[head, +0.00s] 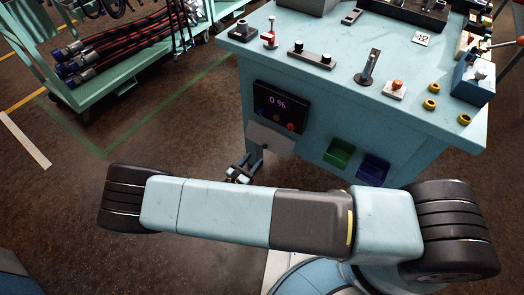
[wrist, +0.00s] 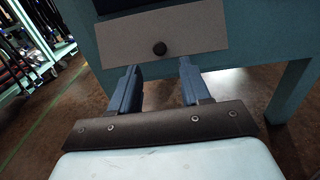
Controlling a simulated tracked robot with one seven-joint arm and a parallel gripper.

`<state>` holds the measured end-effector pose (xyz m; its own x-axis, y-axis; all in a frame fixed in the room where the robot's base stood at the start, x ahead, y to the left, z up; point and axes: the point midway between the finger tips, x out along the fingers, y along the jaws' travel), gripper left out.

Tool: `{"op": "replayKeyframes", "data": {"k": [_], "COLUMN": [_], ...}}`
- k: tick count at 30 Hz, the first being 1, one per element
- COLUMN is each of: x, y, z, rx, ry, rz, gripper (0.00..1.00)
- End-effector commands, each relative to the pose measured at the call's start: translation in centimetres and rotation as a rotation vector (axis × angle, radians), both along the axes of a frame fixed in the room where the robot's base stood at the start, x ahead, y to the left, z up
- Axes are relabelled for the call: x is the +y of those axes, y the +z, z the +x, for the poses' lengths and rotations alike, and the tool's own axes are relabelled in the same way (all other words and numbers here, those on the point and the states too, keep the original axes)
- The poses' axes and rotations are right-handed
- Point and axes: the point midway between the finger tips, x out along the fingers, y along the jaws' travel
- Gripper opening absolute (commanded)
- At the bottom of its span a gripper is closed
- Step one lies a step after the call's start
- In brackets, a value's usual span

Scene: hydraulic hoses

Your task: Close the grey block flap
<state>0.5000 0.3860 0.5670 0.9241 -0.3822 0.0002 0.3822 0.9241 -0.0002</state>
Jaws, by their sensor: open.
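A light grey flap (head: 270,138) sits on the front of the pale blue workbench, just below the dark display. How far the flap stands out from the bench front is hard to tell. My gripper (head: 240,170) is below and slightly left of the flap in the head view.
A green bin (head: 339,153) and a dark blue bin (head: 373,168) are on the bench front to the right. The workbench top (head: 340,88) holds several fittings and tools. A green hose cart (head: 100,85) stands at the upper left.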

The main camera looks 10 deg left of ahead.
Motion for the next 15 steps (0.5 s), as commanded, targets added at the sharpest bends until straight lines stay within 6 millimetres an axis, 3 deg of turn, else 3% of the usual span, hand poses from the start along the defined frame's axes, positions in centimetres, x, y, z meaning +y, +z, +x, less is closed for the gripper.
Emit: {"op": "replayKeyframes", "data": {"k": [6, 15], "x": [-1.5, -2.4], "y": [0.0, 0.0], "z": [3.4, 5.7], "rx": [-0.001, 0.001], "ry": [-0.001, 0.0], "rz": [-0.001, 0.0], "gripper": [0.47, 0.47]}}
